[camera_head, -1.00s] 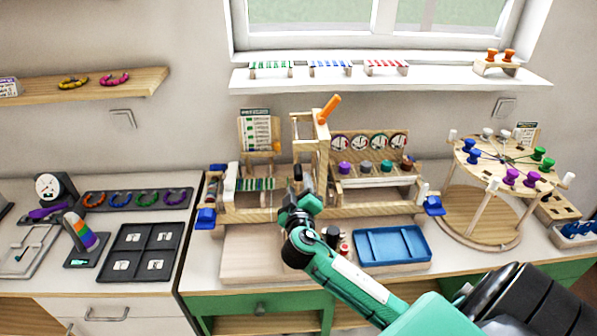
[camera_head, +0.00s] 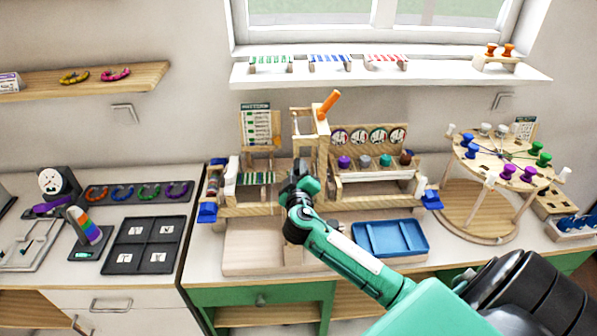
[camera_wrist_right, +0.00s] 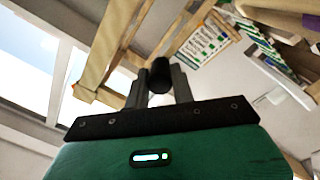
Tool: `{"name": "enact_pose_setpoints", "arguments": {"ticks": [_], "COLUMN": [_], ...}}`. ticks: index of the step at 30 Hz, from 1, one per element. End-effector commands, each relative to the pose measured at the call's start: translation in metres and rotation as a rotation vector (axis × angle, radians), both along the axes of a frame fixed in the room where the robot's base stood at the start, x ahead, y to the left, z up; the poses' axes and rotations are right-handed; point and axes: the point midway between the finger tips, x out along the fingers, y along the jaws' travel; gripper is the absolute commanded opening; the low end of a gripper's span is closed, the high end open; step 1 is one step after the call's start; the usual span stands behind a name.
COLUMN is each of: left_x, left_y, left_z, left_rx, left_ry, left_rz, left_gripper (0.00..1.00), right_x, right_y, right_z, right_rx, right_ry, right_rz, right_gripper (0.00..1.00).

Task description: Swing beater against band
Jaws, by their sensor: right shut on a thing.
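A wooden bead loom stands on the middle bench. The striped green and white band (camera_head: 257,179) lies on its left part. An upright wooden frame (camera_head: 306,130), which looks like the beater, stands right of the band, beside an orange handle (camera_head: 328,105). My right gripper (camera_head: 301,178) is in front of this frame, just right of the band. In the right wrist view the fingers are shut on a black round knob (camera_wrist_right: 161,72), with wooden bars close behind. Whether the frame touches the band is hidden by my gripper. My left gripper is not in view.
A blue tray (camera_head: 391,240) and a pale board (camera_head: 250,247) lie in front of the loom. Bead cups and dials stand at its right, a pattern card (camera_head: 256,124) behind. A round peg stand (camera_head: 480,210) is further right. A black tray (camera_head: 146,245) lies left.

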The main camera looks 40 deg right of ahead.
Motion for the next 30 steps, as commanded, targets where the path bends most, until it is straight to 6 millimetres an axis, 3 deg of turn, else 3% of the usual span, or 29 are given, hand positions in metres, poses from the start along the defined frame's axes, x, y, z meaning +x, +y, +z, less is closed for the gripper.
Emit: {"name": "enact_pose_setpoints", "arguments": {"ticks": [5, 18, 30], "left_x": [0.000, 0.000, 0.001], "left_y": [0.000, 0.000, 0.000], "left_z": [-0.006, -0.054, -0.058], "left_rx": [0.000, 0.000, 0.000], "left_ry": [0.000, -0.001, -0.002], "left_rz": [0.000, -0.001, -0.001], "left_gripper": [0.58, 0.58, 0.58], "right_x": [0.001, 0.012, 0.014], "right_y": [0.001, 0.019, 0.024], "right_z": [-0.003, -0.001, 0.005], "right_rx": [0.015, 0.242, 0.290], "right_ry": [-0.008, -0.148, -0.178], "right_rz": [-0.001, -0.003, 0.001], "right_gripper": [0.00, 0.00, 0.00]}}
